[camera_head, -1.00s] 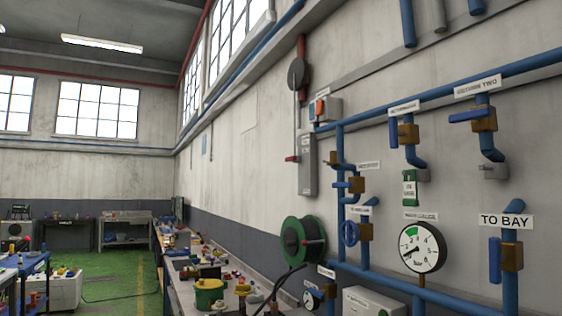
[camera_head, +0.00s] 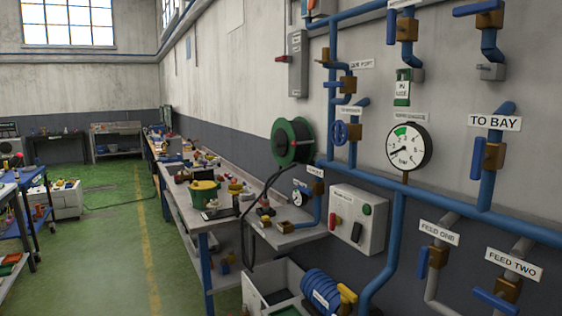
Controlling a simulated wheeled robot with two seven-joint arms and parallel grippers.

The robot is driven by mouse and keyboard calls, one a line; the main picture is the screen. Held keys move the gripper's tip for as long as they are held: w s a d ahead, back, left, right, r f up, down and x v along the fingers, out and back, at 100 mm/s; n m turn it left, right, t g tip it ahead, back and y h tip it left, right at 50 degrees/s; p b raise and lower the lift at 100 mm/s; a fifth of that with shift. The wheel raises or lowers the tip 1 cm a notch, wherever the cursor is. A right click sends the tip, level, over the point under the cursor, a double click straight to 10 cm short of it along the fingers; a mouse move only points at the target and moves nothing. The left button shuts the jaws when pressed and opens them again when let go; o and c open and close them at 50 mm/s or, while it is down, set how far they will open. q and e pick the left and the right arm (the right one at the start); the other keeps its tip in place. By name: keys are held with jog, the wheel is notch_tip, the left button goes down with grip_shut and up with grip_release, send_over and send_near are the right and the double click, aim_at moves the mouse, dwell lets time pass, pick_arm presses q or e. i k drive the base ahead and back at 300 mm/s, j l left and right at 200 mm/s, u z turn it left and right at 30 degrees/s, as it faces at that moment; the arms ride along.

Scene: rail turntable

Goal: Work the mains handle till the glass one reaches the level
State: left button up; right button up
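A round white gauge (camera_head: 408,147) with a green band is on the blue pipework; its needle points to the lower left, outside the band. The label above it is too blurred to read surely. A small gauge (camera_head: 299,198) sits lower, by the bench. Blue lever handles show at TO BAY (camera_head: 478,158), FEED ONE (camera_head: 422,262) and FEED TWO (camera_head: 495,301). The TO BAY lever hangs down along its pipe; the FEED TWO lever lies across its pipe. I cannot read any handle as the mains one, nor make out a glass one. Neither gripper is in view.
A grey box with red and black switches and a green button (camera_head: 366,209) is on the wall. A green hose reel (camera_head: 292,142) hangs left of it. A cluttered workbench (camera_head: 277,238) runs along the wall, with a coiled blue hose (camera_head: 323,290) below. Green floor (camera_head: 110,230) is open at left.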

aim_at(285, 59)
jog(key=i+j+z, duration=0.35)
jog(key=i+j, duration=1.15)
